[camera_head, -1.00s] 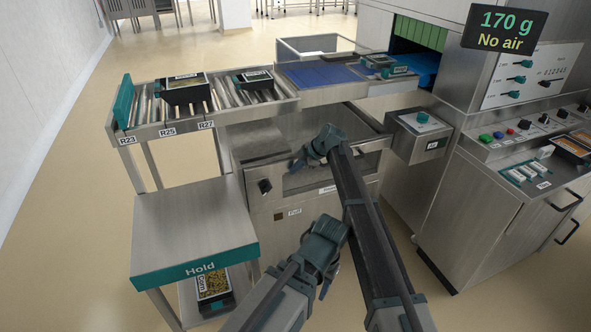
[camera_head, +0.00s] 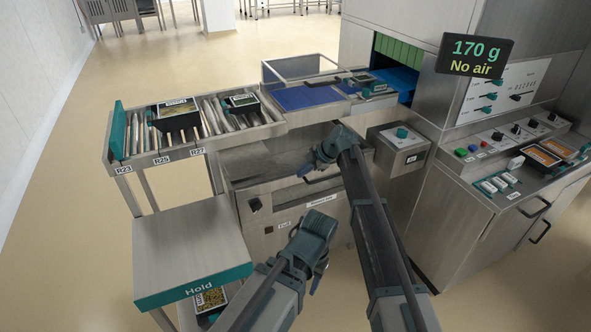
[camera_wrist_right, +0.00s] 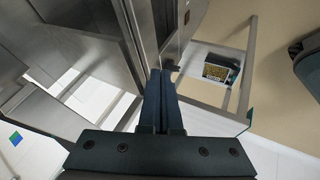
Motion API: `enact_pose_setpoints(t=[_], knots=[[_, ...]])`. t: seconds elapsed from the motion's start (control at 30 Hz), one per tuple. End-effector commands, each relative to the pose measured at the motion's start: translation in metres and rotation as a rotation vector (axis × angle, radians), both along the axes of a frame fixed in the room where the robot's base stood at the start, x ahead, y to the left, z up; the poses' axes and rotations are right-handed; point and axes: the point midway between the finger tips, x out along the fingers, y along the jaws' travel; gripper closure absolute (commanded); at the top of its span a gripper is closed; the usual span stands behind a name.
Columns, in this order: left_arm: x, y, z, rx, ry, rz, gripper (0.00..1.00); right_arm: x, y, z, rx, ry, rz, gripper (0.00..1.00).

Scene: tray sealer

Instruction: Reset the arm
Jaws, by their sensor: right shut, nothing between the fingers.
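My right arm reaches up from the bottom right of the head view. Its gripper (camera_head: 305,172) is bent to the left in front of the steel cabinet's open front (camera_head: 265,160). In the right wrist view its two dark fingers (camera_wrist_right: 162,100) lie together with nothing between them. My left arm comes in from the bottom, and its gripper (camera_head: 320,280) points down, lower than the right one and left of the right forearm. Its fingers are too small and dark to tell open from shut. I see nothing hanging from either gripper.
The Hold shelf (camera_head: 190,240) stands at left, with a corn tray (camera_head: 210,299) below it; that tray also shows in the right wrist view (camera_wrist_right: 221,68). A roller rack (camera_head: 215,117) with two black trays is behind. The sealer's control panel (camera_head: 500,165) is at right.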

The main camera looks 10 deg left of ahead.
Motion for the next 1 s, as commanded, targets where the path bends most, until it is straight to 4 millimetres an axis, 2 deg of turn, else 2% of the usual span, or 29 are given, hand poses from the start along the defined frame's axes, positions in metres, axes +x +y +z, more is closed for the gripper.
enact_pose_setpoints(t=[0.3, 0.37, 0.43, 0.57, 0.8, 0.9, 1.0], knots=[[0.000, 0.000, 0.003, 0.000, 0.000, 0.000, 0.48, -0.003, -0.005, 0.003, -0.001, 0.004, -0.005, 1.00], [0.000, 0.000, 0.003, 0.000, 0.000, 0.000, 0.48, -0.009, -0.011, 0.001, -0.006, 0.021, -0.030, 1.00], [0.000, 0.000, 0.003, 0.000, 0.000, 0.000, 0.48, -0.025, -0.028, -0.002, -0.017, 0.067, -0.102, 1.00], [0.000, 0.000, 0.003, 0.000, 0.000, 0.000, 0.48, -0.074, -0.080, -0.012, -0.057, 0.219, -0.355, 1.00], [0.000, 0.000, 0.003, 0.000, 0.000, 0.000, 0.48, -0.184, -0.183, -0.030, -0.125, 0.502, -0.989, 1.00], [0.000, 0.000, 0.003, 0.000, 0.000, 0.000, 0.48, -0.221, -0.216, -0.034, -0.139, 0.575, -1.229, 1.00], [0.000, 0.000, 0.003, 0.000, 0.000, 0.000, 0.48, -0.250, -0.239, -0.037, -0.142, 0.621, -1.421, 1.00]])
